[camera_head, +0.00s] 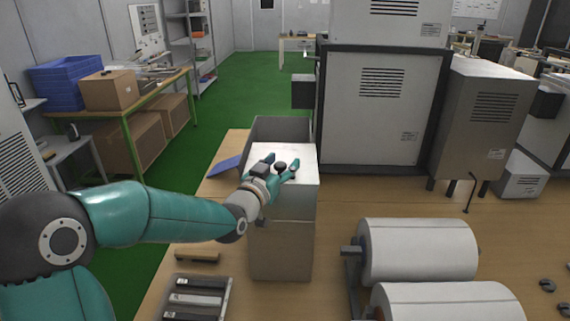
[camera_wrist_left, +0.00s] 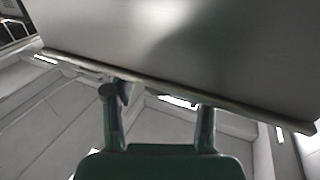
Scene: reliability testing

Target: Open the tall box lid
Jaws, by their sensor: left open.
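The tall grey box (camera_head: 280,245) stands upright on the wooden table, left of the middle of the head view. My right gripper is in neither view.
White rollers (camera_head: 420,250) lie on the table to the right. A large grey cabinet (camera_head: 375,115) stands behind, to the right.

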